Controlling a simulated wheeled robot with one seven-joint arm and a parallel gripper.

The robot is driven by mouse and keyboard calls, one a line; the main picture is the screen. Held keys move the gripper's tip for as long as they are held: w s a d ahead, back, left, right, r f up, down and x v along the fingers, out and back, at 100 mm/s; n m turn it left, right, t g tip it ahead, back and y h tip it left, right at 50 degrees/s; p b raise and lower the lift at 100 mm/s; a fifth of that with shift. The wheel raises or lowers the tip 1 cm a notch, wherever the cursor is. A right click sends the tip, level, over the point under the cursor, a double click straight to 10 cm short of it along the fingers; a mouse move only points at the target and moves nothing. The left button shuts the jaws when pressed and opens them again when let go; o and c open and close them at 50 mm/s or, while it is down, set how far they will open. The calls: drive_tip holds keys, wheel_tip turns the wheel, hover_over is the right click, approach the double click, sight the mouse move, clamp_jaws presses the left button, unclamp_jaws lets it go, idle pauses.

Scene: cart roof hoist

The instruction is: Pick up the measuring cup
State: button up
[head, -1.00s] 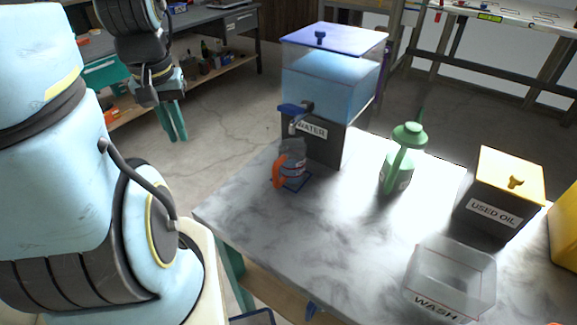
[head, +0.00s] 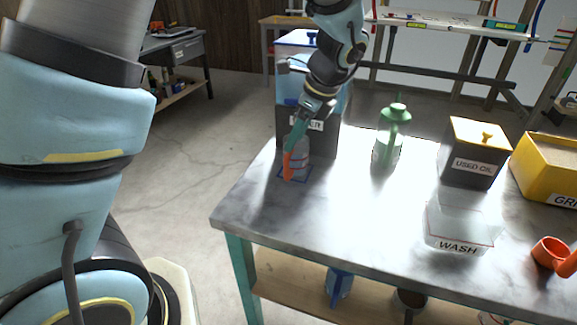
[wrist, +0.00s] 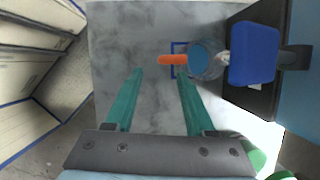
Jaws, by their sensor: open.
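The measuring cup (head: 300,158) is clear with an orange handle. It stands upright on a blue-outlined square on the table, in front of the water tank. In the wrist view the cup (wrist: 205,62) looks bluish inside, and its handle (wrist: 172,59) points left. My gripper (head: 293,142) is over the handle side of the cup, partly covering it in the head view. In the wrist view my gripper (wrist: 160,72) is open and empty. The handle lies just beyond the fingertips, nearer the right finger; I cannot tell whether they touch.
The water tank (head: 290,130) with its blue tap (wrist: 253,54) stands close beside the cup. A green long-necked can (head: 387,150), a used oil box (head: 472,165), a clear wash bin (head: 460,228) and a yellow grit box (head: 545,180) stand to the right. The front left tabletop is clear.

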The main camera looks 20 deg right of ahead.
drive_tip(key=m, duration=0.1)
drive_tip(key=p, duration=0.2)
approach(289, 179)
drive_tip(key=w+f, duration=0.1)
drive_tip(key=w+a+f, duration=0.1)
drive_tip(key=f, duration=0.1)
drive_tip(key=w+a+f, duration=0.1)
drive_tip(key=f, duration=0.1)
drive_tip(key=shift+a+f, duration=0.15)
drive_tip(key=shift+f, duration=0.05)
drive_tip(key=shift+c, duration=0.2)
clamp_jaws()
idle(0.4)
